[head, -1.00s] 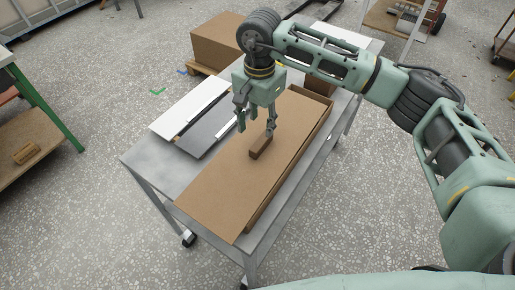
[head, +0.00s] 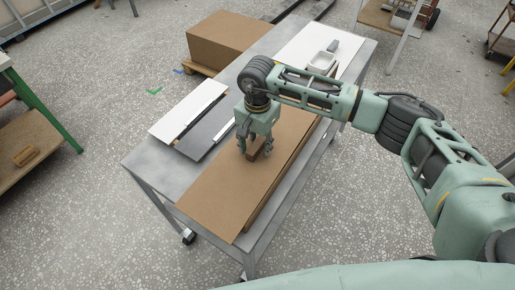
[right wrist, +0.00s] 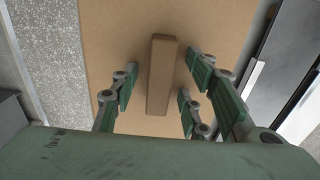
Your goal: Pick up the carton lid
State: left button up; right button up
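The carton lid (head: 222,203) is a long flat brown board lying on the grey table. A small brown block (head: 255,151) stands up from its middle like a handle. My right gripper (head: 257,147) is low over the lid with its fingers around this block. In the right wrist view the block (right wrist: 160,85) lies between the fingers of the right gripper (right wrist: 160,74), with a gap on both sides, so the gripper is open. My forearm hides the lid's far end. My left gripper is not in view.
The grey table (head: 155,172) also bears white and dark panels (head: 190,110) left of the lid, and a small white container (head: 322,62) at the far end. A brown box (head: 225,38) on a pallet stands behind the table. The floor in front is clear.

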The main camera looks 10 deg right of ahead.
grip_shut()
jog(key=shift+r, duration=0.15)
